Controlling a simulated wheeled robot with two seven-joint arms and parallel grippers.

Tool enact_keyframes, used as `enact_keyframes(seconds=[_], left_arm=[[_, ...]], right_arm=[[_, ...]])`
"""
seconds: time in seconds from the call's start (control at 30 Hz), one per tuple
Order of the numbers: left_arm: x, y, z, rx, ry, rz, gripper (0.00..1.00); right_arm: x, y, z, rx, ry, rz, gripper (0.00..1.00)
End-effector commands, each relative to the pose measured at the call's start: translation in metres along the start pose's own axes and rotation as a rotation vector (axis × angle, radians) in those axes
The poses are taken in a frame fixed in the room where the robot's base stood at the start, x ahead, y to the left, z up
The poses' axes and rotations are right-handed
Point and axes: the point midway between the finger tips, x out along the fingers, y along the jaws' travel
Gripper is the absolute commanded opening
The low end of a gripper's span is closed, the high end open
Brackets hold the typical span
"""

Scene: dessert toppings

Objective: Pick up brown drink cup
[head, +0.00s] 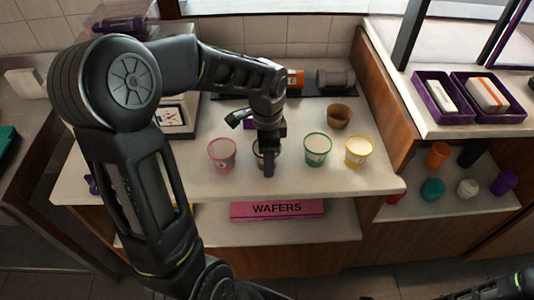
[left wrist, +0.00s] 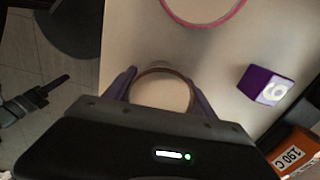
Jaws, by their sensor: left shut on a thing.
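A cup with a brown rim (left wrist: 163,71) and pale contents is between the fingers of my left gripper (left wrist: 160,92) in the left wrist view. In the head view my left gripper (head: 268,158) comes down over this cup, in the row between the pink and green cups, and hides most of it. The gripper is shut on the cup. I cannot tell whether the cup touches the counter. Part of my right arm (head: 508,284) shows at the lower right of the head view; its fingers are not clear. It also seems to show at the left wrist view's left edge (left wrist: 30,102).
A pink cup (head: 222,154) stands to the left, a green cup (head: 316,149) and a yellow cup (head: 358,151) to the right. A plain brown bowl (head: 339,116) sits behind. A pink wafers box (head: 278,210) lies on the shelf below. Purple trays (head: 443,117) stand at right.

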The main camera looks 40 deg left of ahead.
Motion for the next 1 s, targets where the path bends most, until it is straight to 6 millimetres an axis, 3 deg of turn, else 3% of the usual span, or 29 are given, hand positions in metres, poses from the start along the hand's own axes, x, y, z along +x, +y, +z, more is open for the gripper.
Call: enact_keyframes(seconds=[0.13,0.47,1.0], left_arm=[[0.000,0.000,0.000,0.000,0.000,0.000,0.17],[-0.005,-0.001,0.000,0.000,0.001,-0.002,0.17],[-0.093,-0.001,-0.001,0.001,0.001,-0.003,0.17]], right_arm=[[0.000,0.000,0.000,0.000,0.000,0.000,0.36],[0.001,0.000,0.000,0.000,0.000,0.000,0.36],[0.007,0.002,-0.001,-0.002,0.002,-0.002,0.36]])
